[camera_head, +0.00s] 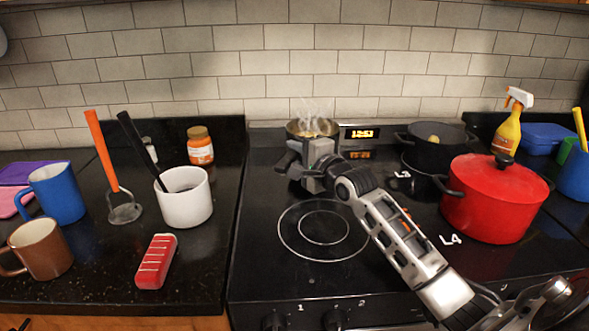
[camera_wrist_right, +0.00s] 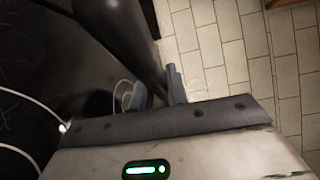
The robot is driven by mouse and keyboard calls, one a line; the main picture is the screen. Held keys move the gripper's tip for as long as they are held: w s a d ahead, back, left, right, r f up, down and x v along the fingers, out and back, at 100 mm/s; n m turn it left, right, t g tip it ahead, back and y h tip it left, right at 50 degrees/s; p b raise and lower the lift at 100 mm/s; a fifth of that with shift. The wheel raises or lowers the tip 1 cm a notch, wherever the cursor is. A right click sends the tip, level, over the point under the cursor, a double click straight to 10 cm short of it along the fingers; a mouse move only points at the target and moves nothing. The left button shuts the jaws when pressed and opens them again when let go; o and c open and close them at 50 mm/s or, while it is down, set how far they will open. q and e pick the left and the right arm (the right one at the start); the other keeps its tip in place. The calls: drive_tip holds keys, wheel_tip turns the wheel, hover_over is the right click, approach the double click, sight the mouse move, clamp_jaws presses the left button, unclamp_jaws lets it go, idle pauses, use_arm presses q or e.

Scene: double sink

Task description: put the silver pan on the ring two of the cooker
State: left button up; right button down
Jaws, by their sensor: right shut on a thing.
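The silver pan (camera_head: 313,128) is at the back left of the black cooker (camera_head: 262,262), with yellowish food inside and steam above it. My right gripper (camera_head: 303,160) is directly in front of the pan and shut on its handle, which the gripper mostly hides in the head view. In the right wrist view the dark handle (camera_wrist_right: 122,38) runs down to the fingers (camera_wrist_right: 160,90). I cannot tell whether the pan rests on the cooker or is slightly raised. The front-left ring (camera_head: 323,229) is bare. My left gripper is not in view.
A red lidded pot (camera_head: 494,205) stands front right, and a black pot (camera_head: 436,143) with food stands behind it. A spray bottle (camera_head: 507,123) is farther right.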

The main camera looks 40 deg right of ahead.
drive_tip(key=shift+w+d+f, duration=0.5)
drive_tip(key=shift+w+f, duration=0.35)
drive_tip(key=shift+w, duration=0.05)
drive_tip(key=shift+w+d+f, duration=0.1)
drive_tip(key=shift+w+f, duration=0.1)
drive_tip(key=shift+f, duration=1.65)
drive_tip(key=c, duration=1.7)
unclamp_jaws()
drive_tip(key=shift+f, duration=0.3)
drive_tip(key=shift+c, duration=0.2)
drive_tip(key=o, duration=0.4)
drive_tip(key=shift+c, duration=0.2)
drive_tip(key=shift+r, duration=0.1)
